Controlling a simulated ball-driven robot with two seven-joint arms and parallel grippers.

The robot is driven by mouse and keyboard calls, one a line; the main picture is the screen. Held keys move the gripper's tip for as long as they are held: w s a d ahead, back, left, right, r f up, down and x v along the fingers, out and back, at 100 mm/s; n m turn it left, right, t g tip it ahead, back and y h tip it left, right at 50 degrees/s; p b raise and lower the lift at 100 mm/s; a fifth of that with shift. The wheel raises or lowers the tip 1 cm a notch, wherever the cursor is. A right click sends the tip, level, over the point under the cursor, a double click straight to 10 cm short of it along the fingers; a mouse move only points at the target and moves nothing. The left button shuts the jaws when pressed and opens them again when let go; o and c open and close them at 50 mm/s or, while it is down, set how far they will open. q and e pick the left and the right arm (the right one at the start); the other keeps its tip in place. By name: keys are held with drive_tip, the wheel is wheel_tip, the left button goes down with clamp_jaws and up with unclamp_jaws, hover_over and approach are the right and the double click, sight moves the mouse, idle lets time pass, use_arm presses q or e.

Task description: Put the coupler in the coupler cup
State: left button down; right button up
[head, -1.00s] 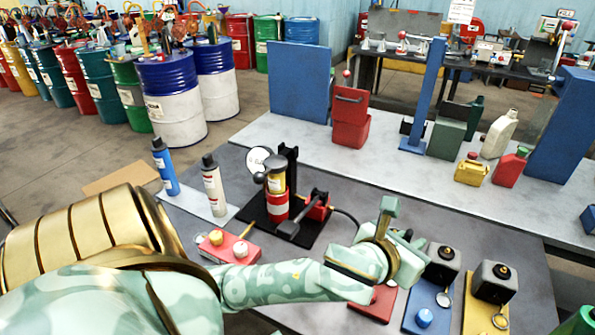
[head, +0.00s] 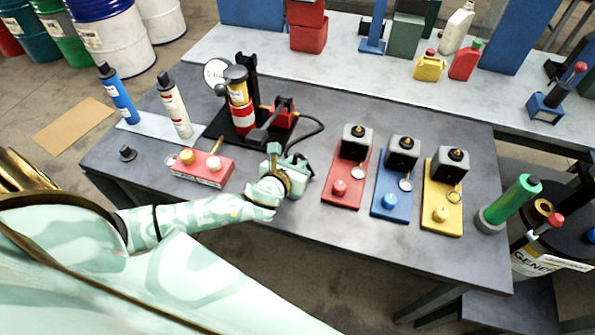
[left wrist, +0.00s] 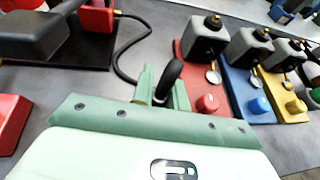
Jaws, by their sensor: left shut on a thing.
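My left gripper (head: 298,168) is above the table in front of the pump stand, shut on a dark, rounded piece. In the left wrist view this black piece (left wrist: 169,78) stands up between the green fingers (left wrist: 163,92). A black hose (head: 318,128) runs from the pump and loops down to the gripper, so the piece looks like the coupler at its end; the exact joint is hidden. I cannot surely tell which thing is the coupler cup. A small black cup-like piece (head: 127,154) stands at the table's left. My right gripper is not in view.
Red (head: 345,189), blue (head: 390,198) and yellow (head: 441,212) plates with black-grey blocks stand right of the gripper. A red block (head: 201,170) with two knobs is to its left. The pump (head: 240,100) stands behind. A green cylinder (head: 515,198) leans at the right edge.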

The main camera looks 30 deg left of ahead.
use_arm(q)
drive_tip(key=shift+w+a+f, duration=0.15)
drive_tip(key=shift+w+f, duration=0.1)
drive_tip(key=shift+f, duration=0.05)
drive_tip(key=f, duration=0.1)
drive_tip(key=f+b, duration=0.2)
drive_tip(key=f, duration=0.1)
drive_tip(key=shift+w+a, duration=0.2)
drive_tip(key=shift+w, duration=0.05)
drive_tip(key=shift+r, duration=0.15)
drive_tip(key=c, duration=1.8)
unclamp_jaws()
drive_tip(key=shift+f, duration=0.2)
drive_tip(key=o, duration=0.4)
